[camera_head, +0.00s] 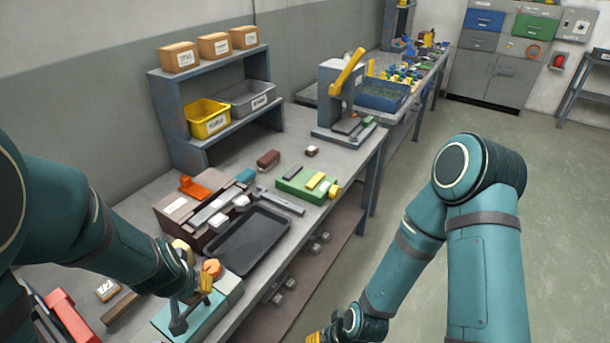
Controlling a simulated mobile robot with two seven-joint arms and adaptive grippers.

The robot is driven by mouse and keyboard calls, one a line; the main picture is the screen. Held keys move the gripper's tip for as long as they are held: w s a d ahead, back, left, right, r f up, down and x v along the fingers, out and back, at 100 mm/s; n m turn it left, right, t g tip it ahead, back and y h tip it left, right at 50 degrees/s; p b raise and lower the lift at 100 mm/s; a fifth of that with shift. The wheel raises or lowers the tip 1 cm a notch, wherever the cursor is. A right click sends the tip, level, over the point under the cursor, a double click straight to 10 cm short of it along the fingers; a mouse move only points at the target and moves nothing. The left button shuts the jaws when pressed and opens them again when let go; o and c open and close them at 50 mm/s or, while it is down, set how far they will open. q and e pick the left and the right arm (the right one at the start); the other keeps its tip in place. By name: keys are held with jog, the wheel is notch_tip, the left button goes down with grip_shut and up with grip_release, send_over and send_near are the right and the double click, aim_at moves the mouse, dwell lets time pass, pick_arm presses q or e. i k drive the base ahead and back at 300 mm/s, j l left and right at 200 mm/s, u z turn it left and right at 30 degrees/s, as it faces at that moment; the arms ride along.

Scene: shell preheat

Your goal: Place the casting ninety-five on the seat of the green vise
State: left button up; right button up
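A green vise-like fixture (291,187) with a yellow bar and a yellow knob lies on the bench right of centre. Small pale castings (219,221) sit in a row along a grey rail behind the black tray; no number is readable, so I cannot tell which is ninety-five. My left gripper (190,302) is low at the bench's near end, over a pale teal block (227,290) and close to an orange round part (212,268). Its fingertips are too small and overlapped to judge. My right gripper (316,338) is cut off at the bottom edge, away from the bench.
An empty black tray (250,242) lies at the bench front. A shelf (171,113) holds a yellow bin (207,118), a grey bin (250,97) and boxes. A press (338,95) with a yellow lever stands farther along. Red and brown items crowd the near left. Open floor lies right.

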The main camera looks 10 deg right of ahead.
aim_at(303, 178)
jog(key=i+l, duration=0.55)
jog(key=l, duration=0.15)
jog(key=i+l, duration=0.55)
jog(key=l, duration=0.15)
jog(key=i+l, duration=0.55)
jog(key=l, duration=0.1)
